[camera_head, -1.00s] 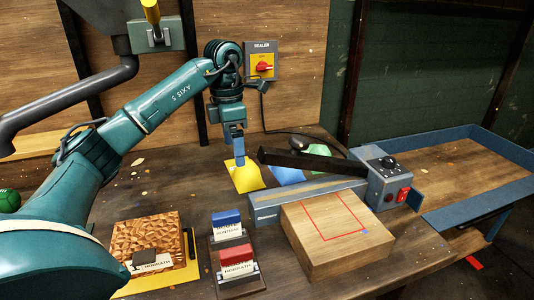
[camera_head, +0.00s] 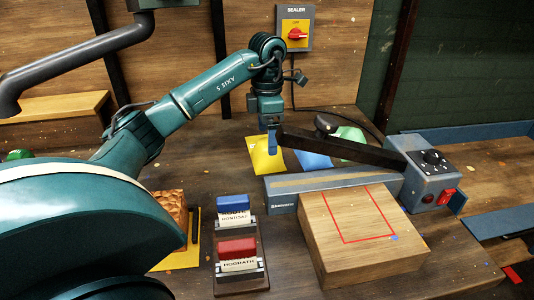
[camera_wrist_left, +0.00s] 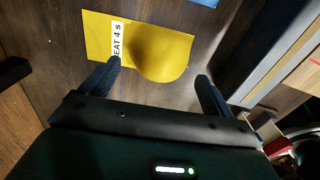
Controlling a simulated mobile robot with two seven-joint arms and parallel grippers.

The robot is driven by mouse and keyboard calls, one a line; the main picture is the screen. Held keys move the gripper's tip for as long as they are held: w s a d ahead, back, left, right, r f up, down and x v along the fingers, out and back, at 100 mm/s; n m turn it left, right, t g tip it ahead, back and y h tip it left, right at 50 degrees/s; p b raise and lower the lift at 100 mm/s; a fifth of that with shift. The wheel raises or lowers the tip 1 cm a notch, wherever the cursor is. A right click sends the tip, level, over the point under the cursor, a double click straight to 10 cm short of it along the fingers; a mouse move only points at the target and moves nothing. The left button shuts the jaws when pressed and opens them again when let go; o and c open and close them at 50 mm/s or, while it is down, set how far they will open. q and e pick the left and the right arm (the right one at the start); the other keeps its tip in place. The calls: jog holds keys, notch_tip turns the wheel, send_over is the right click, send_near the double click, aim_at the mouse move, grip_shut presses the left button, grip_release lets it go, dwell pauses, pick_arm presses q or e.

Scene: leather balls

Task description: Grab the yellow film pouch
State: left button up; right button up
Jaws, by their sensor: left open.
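The yellow film pouch (camera_head: 266,158) lies flat on the workbench behind the sealer, with a rounded bulge in it. In the left wrist view the pouch (camera_wrist_left: 160,48) carries a white label strip with partly readable text, "EAT 4 s". My left gripper (camera_head: 272,150) points down at the pouch in the head view and hides part of it. In the left wrist view my open left gripper (camera_wrist_left: 158,72) has one finger on either side of the bulge, with nothing held. I cannot tell its height above the bench. My right gripper is not in view.
The sealer (camera_head: 320,187) with its black raised arm and control box (camera_head: 430,172) stands just in front. Blue (camera_head: 312,160) and green (camera_head: 352,150) pouches lie to the right. A wooden block (camera_head: 362,235) and two stamps (camera_head: 236,250) are nearer.

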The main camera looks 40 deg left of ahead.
aim_at(263, 164)
pick_arm(q)
notch_tip(263, 164, down, 5)
jog(key=shift+r, duration=0.1)
jog(key=c, duration=1.3)
jog(key=shift+o, duration=0.2)
